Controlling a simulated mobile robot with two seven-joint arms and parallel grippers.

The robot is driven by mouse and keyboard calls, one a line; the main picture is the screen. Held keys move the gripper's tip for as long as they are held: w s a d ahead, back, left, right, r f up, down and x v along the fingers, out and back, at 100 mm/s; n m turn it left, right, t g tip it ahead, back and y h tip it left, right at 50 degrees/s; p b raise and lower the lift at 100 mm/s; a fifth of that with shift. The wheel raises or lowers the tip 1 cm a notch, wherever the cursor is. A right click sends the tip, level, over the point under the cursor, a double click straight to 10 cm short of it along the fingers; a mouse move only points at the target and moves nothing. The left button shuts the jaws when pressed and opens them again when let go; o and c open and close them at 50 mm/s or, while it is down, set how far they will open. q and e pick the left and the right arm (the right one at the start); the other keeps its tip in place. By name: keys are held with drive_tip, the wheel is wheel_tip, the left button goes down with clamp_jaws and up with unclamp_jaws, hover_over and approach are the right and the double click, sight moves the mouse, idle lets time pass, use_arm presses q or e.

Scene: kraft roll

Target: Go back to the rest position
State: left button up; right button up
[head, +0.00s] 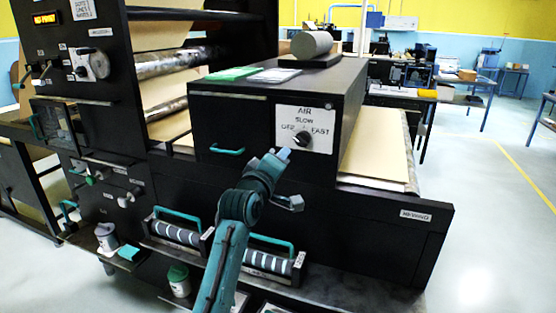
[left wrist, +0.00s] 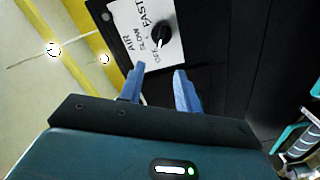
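My left gripper (head: 284,154) is in front of the black machine, just below and left of the black AIR knob (head: 302,138). The knob sits on a white plate (head: 318,118) marked AIR, OFF, SLOW and FAST. In the left wrist view the two blue fingers of the gripper (left wrist: 159,72) stand apart with nothing between them. The knob (left wrist: 161,35) is beyond the fingertips there, and a gap shows between them and it. I cannot surely tell which mark the knob points to. My right gripper is in neither view.
The black machine housing (head: 225,110) fills the middle. Striped rollers with teal handles (head: 268,262) lie on a low shelf beneath the arm. A teal handle (head: 227,151) is left of the knob. A grey cylinder (head: 311,43) lies on top. The floor (head: 490,220) at right is free.

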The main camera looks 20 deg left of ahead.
use_arm(q)
drive_tip(key=shift+s, duration=0.2)
drive_tip(key=shift+f, duration=0.1)
drive_tip(key=s+d+f+m+g, duration=0.1)
drive_tip(key=s+f+m+g, duration=0.15)
drive_tip(key=s+f, duration=0.55)
drive_tip(key=s+f+m+g, duration=0.1)
drive_tip(key=s+f+m, duration=0.25)
drive_tip(key=f, duration=0.85)
drive_tip(key=s+d+f+m+g, duration=0.1)
drive_tip(key=s+f+m, duration=0.2)
drive_tip(key=s, duration=0.5)
drive_tip(key=s+d+f+m+g+h, duration=0.1)
drive_tip(key=s+d+f+m, duration=0.1)
drive_tip(key=s+f, duration=0.4)
drive_tip(key=s+d+f+m+g+h, duration=0.1)
drive_tip(key=s+f, duration=0.4)
drive_tip(key=s, duration=0.5)
drive_tip(key=m+g, duration=0.1)
drive_tip(key=m, duration=0.1)
drive_tip(key=shift+d+f+m, duration=0.25)
drive_tip(key=shift+d+m, duration=0.05)
